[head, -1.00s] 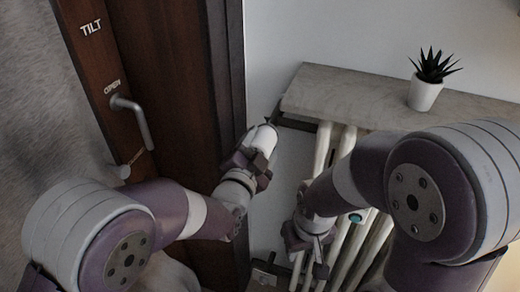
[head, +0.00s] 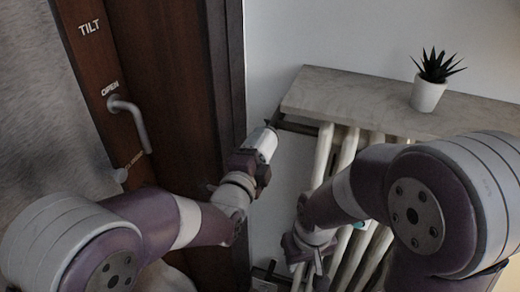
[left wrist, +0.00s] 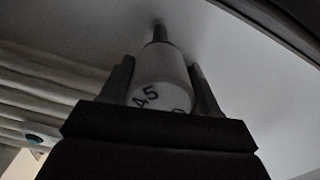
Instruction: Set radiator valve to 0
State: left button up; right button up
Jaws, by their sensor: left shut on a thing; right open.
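The white radiator valve (head: 262,145) sits at the upper left of the radiator, below the shelf's left end. My left gripper (head: 257,155) is shut on it, with one finger on each side. In the left wrist view the valve (left wrist: 163,78) stands between the two fingers (left wrist: 160,88), its stem running up to the wall. Dark digits 4 and 5 show on its near face, with part of another digit at the right; the gripper body hides the rest. My right gripper (head: 313,262) is open and empty in front of the radiator (head: 345,240), partly hidden.
A stone shelf (head: 350,98) with a potted plant (head: 429,82) lies above the radiator.

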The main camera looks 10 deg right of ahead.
dwell(0.4)
pick_arm(q)
jog(key=o, duration=1)
jog(key=shift+o, duration=0.2)
jog(key=v, duration=1.2)
jog(key=shift+s+a, duration=0.15)
jog(key=shift+s, duration=0.15)
